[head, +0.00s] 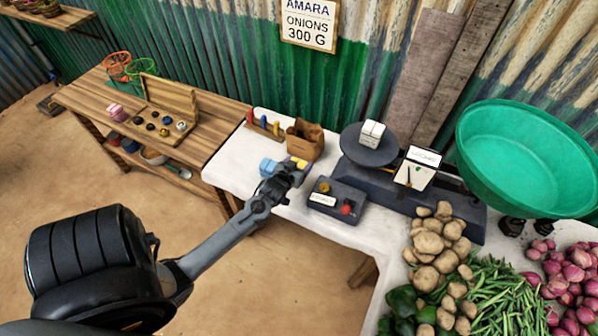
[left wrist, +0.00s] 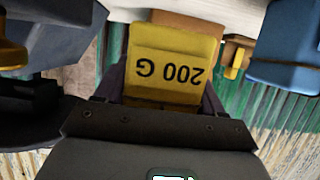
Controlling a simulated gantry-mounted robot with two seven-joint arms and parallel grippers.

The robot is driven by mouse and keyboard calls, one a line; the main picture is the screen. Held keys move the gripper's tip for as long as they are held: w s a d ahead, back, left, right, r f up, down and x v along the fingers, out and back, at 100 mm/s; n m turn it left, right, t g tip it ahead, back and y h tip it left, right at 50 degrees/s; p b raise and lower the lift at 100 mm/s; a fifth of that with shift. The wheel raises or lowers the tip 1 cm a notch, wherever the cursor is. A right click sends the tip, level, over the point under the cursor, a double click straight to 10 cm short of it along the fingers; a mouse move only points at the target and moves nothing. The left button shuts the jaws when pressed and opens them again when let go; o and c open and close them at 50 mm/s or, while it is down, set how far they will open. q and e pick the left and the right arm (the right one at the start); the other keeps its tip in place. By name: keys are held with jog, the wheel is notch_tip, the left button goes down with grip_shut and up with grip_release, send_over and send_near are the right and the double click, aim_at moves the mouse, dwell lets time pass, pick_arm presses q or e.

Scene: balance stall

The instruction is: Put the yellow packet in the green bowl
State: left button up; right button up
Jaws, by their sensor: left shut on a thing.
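The yellow packet (head: 301,162) is at my left gripper (head: 290,172), over the left part of the white table in the head view. In the left wrist view the yellow packet (left wrist: 172,62) fills the middle and shows "200 G" upside down. My left gripper (left wrist: 165,92) is shut on it, with dark fingers at its two sides. I cannot tell whether the packet touches the table. The large green bowl (head: 525,150) sits on the scale at the right, well apart from the packet. It looks empty. My right gripper is not in view.
A blue packet (head: 267,167) stands just left of the gripper. A brown box (head: 304,138) is behind it. A dark box with knobs (head: 337,201), the scale's dark plate with a white packet (head: 371,132), and potatoes (head: 438,240) lie towards the bowl.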

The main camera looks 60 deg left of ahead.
pick_arm(q)
jog(key=shift+f+b, duration=0.5)
jog(key=shift+f, duration=1.45)
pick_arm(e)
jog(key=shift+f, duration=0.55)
pick_arm(q)
jog(key=shift+f, duration=0.1)
